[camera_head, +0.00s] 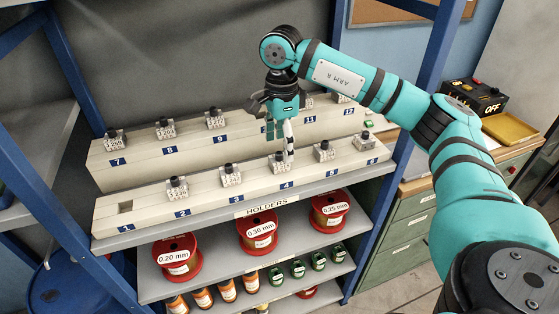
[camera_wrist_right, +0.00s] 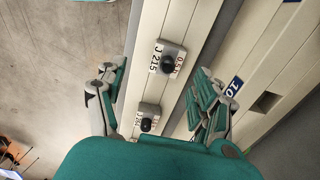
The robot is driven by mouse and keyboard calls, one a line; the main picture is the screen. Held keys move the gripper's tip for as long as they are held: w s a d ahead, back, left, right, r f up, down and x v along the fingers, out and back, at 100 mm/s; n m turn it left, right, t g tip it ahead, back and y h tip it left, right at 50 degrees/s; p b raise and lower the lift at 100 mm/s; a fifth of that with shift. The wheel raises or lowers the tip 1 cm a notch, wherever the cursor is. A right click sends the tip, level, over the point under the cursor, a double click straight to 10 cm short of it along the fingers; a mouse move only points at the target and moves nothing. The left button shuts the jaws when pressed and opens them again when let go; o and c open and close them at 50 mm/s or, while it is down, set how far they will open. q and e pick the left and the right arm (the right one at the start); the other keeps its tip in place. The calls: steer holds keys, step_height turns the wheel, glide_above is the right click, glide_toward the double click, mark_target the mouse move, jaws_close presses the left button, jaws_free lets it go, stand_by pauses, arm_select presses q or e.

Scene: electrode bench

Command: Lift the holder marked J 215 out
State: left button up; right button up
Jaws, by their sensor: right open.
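The holder marked J 215 (camera_wrist_right: 170,62) is a small grey block with a black knob, seated in the front rail. In the head view this holder (camera_head: 279,163) appears to be the one at position 4. My right gripper (camera_head: 284,138) is above it, pointing down, open and empty. In the right wrist view the fingers of my right gripper (camera_wrist_right: 160,96) stand wide apart, with the holder showing between and slightly beyond them. I see no contact, though the exact height gap is hard to tell. My left gripper is in neither view.
A neighbouring holder (camera_wrist_right: 147,118) stands close by at position 5. The rear rail (camera_head: 185,153) runs behind with more holders. Slot 10 (camera_wrist_right: 265,102) is empty, as is slot 1 (camera_head: 125,207). Wire spools (camera_head: 177,258) fill the shelf below. A yellow tray (camera_head: 509,128) lies at right.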

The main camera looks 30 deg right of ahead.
mark_target(279, 152)
steer(key=f, duration=0.1)
steer(key=f+p, duration=0.1)
steer(key=f, duration=0.1)
steer(key=f+p, duration=0.1)
steer(key=f, duration=0.1)
steer(key=shift+w, duration=0.4)
steer(key=shift+d+f+p, duration=0.1)
steer(key=shift+f+p, duration=0.25)
steer(key=shift+f, duration=0.15)
steer(key=shift+c, duration=1.1)
steer(key=c, duration=0.5)
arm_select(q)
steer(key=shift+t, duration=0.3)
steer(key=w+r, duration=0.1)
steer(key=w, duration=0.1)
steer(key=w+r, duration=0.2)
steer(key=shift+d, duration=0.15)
arm_select(e)
jaws_close()
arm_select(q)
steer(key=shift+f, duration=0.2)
arm_select(e)
steer(key=shift+w+r, duration=0.1)
steer(key=shift+r, duration=0.1)
